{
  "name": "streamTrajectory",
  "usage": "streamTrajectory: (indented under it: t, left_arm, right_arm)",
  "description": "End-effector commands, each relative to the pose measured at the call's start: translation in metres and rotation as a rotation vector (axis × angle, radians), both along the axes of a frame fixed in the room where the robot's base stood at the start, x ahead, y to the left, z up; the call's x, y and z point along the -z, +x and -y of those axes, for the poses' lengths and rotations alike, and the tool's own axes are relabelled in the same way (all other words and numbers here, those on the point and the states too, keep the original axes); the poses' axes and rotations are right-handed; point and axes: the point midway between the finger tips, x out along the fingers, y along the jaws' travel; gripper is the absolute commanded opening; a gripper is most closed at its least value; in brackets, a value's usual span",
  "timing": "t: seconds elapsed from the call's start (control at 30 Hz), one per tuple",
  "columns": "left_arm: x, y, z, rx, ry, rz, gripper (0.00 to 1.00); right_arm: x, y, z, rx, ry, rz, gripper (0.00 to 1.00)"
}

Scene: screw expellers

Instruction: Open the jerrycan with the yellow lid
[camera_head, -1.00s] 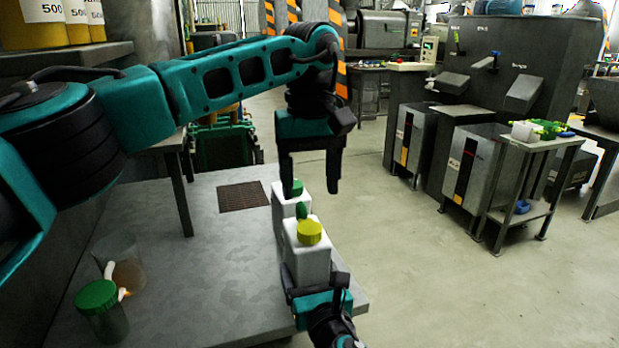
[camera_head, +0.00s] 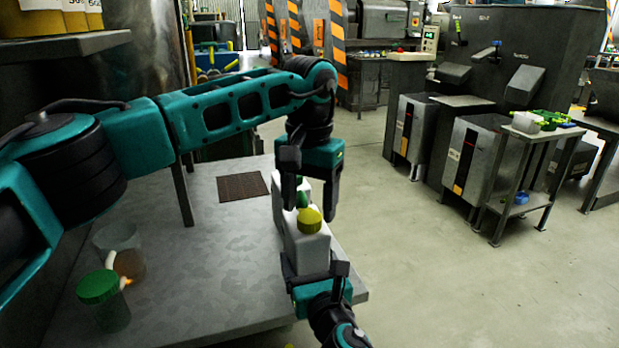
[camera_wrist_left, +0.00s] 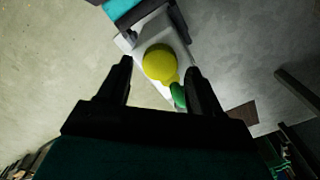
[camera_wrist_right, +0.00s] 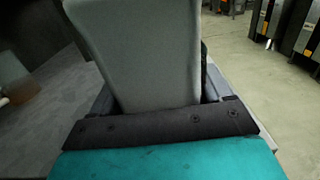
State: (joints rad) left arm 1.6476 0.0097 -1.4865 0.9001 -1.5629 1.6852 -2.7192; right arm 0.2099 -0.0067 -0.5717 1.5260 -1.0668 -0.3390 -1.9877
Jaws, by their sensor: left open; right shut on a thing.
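The white jerrycan (camera_head: 308,254) with a yellow lid (camera_head: 310,220) stands upright near the table's right edge. My right gripper (camera_head: 318,278) is shut on its lower body; the can fills the right wrist view (camera_wrist_right: 145,50). My left gripper (camera_head: 309,212) is open, pointing down above and just behind the yellow lid. In the left wrist view the yellow lid (camera_wrist_left: 160,64) lies beyond and between the two fingertips, with nothing held. Whether a finger touches the lid, I cannot tell. A second white jerrycan (camera_head: 279,210) with a green lid stands behind, partly hidden by the left fingers.
A clear jar with a green lid (camera_head: 98,286) and another clear container (camera_head: 118,240) stand on the left of the grey table (camera_head: 200,280). A dark grate (camera_head: 243,187) lies at the table's back. The table's middle is bare.

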Motion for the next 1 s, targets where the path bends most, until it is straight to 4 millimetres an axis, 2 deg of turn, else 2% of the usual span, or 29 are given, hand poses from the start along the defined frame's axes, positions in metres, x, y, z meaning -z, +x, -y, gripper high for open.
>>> streamTrajectory:
  t: [0.1,0.2,0.5,1.0]
  left_arm:
    - [0.014,0.0,0.0,0.0,0.0,-0.001,0.65]
    - [0.02,0.0,0.0,0.0,0.0,0.0,0.65]
    - [0.022,0.0,0.0,-0.001,0.0,0.0,0.65]
    - [0.022,0.0,0.0,-0.001,0.001,0.0,0.18]
  right_arm:
    - [0.001,0.0,0.0,0.0,0.0,-0.001,0.0]
    - [0.001,0.0,0.0,0.0,0.0,-0.001,0.0]
    - [0.001,0.0,0.0,0.0,0.0,-0.001,0.0]
    - [0.001,0.0,0.0,0.0,0.0,-0.001,0.0]
